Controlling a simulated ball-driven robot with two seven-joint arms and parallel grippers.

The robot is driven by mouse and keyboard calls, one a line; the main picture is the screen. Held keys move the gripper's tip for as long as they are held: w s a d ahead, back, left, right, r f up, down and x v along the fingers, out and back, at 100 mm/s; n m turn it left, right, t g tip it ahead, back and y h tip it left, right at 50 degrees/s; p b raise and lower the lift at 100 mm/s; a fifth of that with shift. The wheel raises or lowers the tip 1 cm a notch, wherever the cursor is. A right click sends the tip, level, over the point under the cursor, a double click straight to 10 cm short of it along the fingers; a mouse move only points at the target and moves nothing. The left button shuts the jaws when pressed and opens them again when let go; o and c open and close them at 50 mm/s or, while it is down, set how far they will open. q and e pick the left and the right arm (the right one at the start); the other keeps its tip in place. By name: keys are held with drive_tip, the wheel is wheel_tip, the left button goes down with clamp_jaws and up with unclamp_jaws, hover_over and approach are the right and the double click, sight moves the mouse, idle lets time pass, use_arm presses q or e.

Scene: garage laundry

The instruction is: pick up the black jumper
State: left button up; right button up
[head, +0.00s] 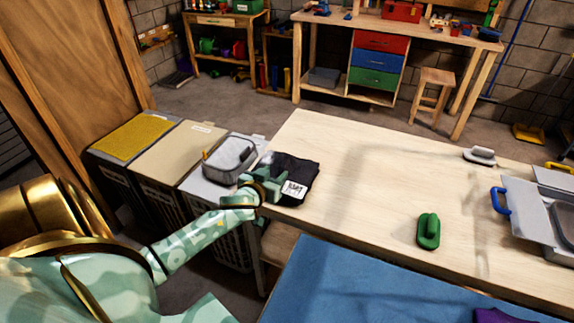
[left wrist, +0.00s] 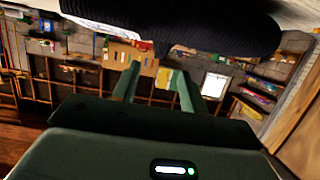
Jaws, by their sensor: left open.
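The black jumper (head: 297,169) lies folded at the left end of the wooden table, with a white printed patch on its front part. My left gripper (head: 264,186) is at the jumper's left edge in the head view and hides part of it. In the left wrist view the fingers (left wrist: 157,80) are apart with nothing between them. Dark ribbed cloth (left wrist: 185,24) of the jumper spans the top of that view, close to the fingers; I cannot tell if they touch. My right gripper is not in view.
A grey basket (head: 230,157) stands on a bin left of the table (head: 365,190). A green brush (head: 428,231), a grey iron-like object (head: 480,156) and a grey case (head: 532,212) are farther right. A blue surface (head: 350,283) lies in front. The table's middle is clear.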

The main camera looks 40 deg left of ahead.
sight(284, 162)
use_arm(q)
drive_tip(key=shift+x, duration=0.8)
drive_tip(key=shift+w+a+b, duration=0.1)
drive_tip(key=shift+w+b, duration=0.2)
drive_tip(key=shift+w, duration=0.25)
drive_tip(key=b+x, duration=0.1)
drive_tip(key=x, duration=0.4)
drive_tip(key=shift+a+r+b, duration=0.1)
drive_tip(key=shift+b, duration=0.2)
drive_tip(key=shift+r, duration=0.15)
clamp_jaws()
